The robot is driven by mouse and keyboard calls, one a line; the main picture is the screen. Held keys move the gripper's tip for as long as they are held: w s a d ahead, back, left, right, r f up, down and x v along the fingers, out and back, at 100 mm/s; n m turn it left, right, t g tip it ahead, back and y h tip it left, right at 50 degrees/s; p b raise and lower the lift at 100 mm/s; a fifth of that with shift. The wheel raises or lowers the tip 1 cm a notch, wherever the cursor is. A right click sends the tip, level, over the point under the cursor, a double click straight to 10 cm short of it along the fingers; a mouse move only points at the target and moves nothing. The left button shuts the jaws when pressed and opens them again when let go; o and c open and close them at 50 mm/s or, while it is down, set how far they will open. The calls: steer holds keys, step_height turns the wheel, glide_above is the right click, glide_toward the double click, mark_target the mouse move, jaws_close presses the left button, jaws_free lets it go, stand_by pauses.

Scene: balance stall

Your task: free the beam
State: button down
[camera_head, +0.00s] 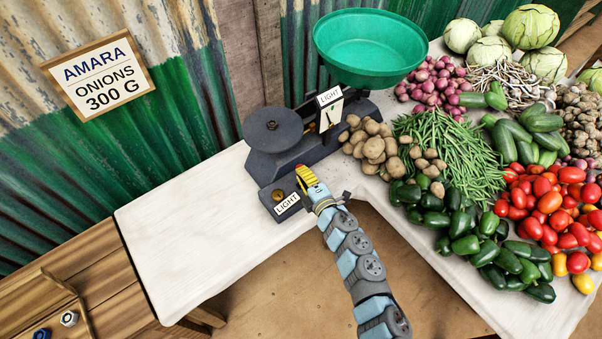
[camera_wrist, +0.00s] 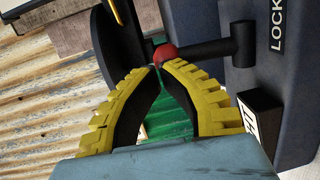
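The dark blue balance (camera_head: 305,137) stands on the white-topped table. Its round black plate (camera_head: 273,127) is at left and a green bowl (camera_head: 368,45) sits at right. A low front part carries a "LIGHT" label (camera_head: 287,204) and a brass disc. My gripper (camera_head: 304,174) is at the balance's front. In the wrist view, its yellow fingers (camera_wrist: 158,66) curve together with tips almost meeting at a red knob (camera_wrist: 165,53). The knob ends a black lever (camera_wrist: 208,48) beside the word "LOCK" (camera_wrist: 277,25). I cannot tell whether the knob is between the tips.
Potatoes (camera_head: 372,147), green beans (camera_head: 445,150), green peppers (camera_head: 462,225) and tomatoes (camera_head: 550,205) crowd the table right of the balance. The tabletop (camera_head: 190,235) at left is clear. A sign (camera_head: 98,75) reading "AMARA ONIONS 300 G" hangs on the corrugated wall.

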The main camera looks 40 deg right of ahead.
stand_by(0.4)
steer(key=s+a+r+p, duration=0.1)
steer(key=s+a+r, duration=0.1)
steer(key=s, duration=1.1)
steer(key=shift+s+r, duration=0.2)
steer(key=shift+s, duration=0.15)
steer(key=shift+a, duration=0.1)
